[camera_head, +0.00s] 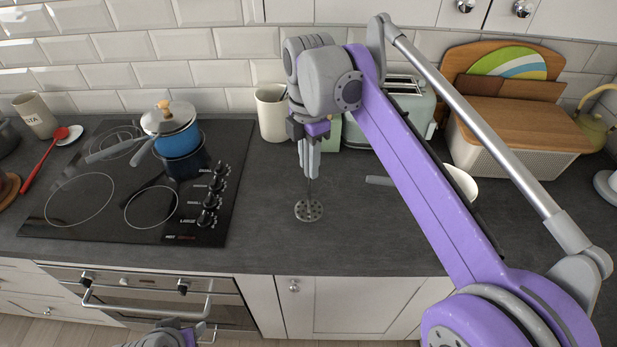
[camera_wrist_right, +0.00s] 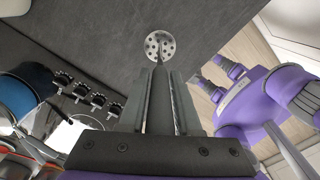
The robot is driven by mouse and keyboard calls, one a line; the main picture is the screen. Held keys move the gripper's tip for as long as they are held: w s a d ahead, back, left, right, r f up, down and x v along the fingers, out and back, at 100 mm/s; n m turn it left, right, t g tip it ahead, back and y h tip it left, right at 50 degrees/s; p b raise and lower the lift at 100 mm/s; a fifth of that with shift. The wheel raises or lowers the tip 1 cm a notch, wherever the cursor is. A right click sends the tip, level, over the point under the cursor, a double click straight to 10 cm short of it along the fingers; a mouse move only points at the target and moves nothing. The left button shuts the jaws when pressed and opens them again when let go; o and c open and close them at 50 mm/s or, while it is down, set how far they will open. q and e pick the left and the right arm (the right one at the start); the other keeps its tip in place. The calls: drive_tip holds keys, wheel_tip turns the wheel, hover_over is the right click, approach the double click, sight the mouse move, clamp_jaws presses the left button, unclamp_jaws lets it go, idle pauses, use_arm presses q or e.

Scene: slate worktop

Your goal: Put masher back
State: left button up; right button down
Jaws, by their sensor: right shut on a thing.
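The masher (camera_head: 309,210) hangs upright, its round perforated metal head down, over the worktop right of the hob. In the right wrist view the masher head (camera_wrist_right: 160,45) shows beyond the closed fingers (camera_wrist_right: 158,95). I cannot tell whether the head touches the worktop. A cream crock (camera_head: 272,112) stands behind and left of the gripper, against the tiled wall. My left gripper (camera_head: 170,335) shows only in part at the bottom edge; its fingers are unclear.
The black hob (camera_head: 110,215) at left bears a blue pot (camera_head: 178,140) with a lid. A toaster (camera_head: 405,105) and a bread bin (camera_head: 520,130) stand behind my right arm. A white bowl (camera_head: 460,186) is partly hidden by that arm. The front middle worktop (camera_head: 350,245) is clear.

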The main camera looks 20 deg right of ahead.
use_arm(q)
drive_tip(key=shift+f, duration=0.2)
use_arm(e)
drive_tip(key=shift+w+f, duration=0.15)
drive_tip(key=shift+f, duration=1.75)
use_arm(q)
drive_tip(key=shift+w, duration=0.1)
use_arm(e)
drive_tip(key=shift+f, duration=0.15)
use_arm(q)
drive_tip(key=shift+f, duration=0.1)
use_arm(e)
drive_tip(key=c, duration=0.6)
unclamp_jaws()
wheel_tip(320, 180, up, 12)
drive_tip(key=shift+r+p, duration=0.15)
drive_tip(key=shift+p, duration=0.55)
use_arm(q)
drive_tip(key=shift+w+r, duration=0.2)
drive_tip(key=shift+r, duration=0.4)
drive_tip(key=shift+w+r, duration=0.15)
drive_tip(key=shift+r, duration=0.45)
